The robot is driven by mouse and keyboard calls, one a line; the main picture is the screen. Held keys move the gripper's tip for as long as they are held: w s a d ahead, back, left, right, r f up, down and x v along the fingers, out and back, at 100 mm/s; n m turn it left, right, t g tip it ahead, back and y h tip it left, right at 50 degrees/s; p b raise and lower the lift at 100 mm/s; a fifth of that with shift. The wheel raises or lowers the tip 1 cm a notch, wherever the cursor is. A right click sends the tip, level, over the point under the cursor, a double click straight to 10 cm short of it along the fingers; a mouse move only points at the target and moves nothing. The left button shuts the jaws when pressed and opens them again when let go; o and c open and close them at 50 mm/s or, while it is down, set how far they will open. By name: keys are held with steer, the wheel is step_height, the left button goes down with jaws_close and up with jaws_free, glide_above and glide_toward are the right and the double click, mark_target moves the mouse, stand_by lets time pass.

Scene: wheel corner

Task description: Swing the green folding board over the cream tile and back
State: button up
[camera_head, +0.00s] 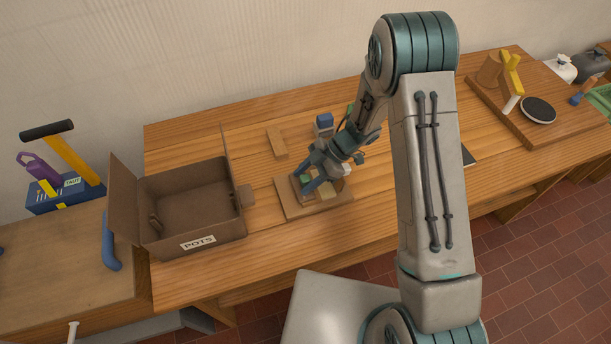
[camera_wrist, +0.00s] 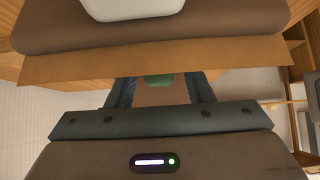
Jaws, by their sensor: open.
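A small green piece (camera_head: 306,178), which may be part of the green folding board, shows beside my gripper (camera_head: 308,186) over a wooden base board (camera_head: 292,211). In the wrist view a green patch (camera_wrist: 158,80) shows in the gap between the fingers of my gripper (camera_wrist: 160,88). The fingers stand apart, with no clear contact on either side. A cream-tan block (camera_head: 325,194) that may be the cream tile shows just right of the fingers. My gripper and forearm hide much of the base board, so the folding board's lie cannot be told.
An open cardboard box (camera_head: 190,205) marked POTS stands left of the base board. A wooden block (camera_head: 277,142) and a blue-topped object (camera_head: 324,124) stand behind it. A brown board (camera_head: 520,125) with a black disc lies far right. Bare bench top lies left of the block.

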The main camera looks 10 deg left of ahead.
steer(key=c, duration=1)
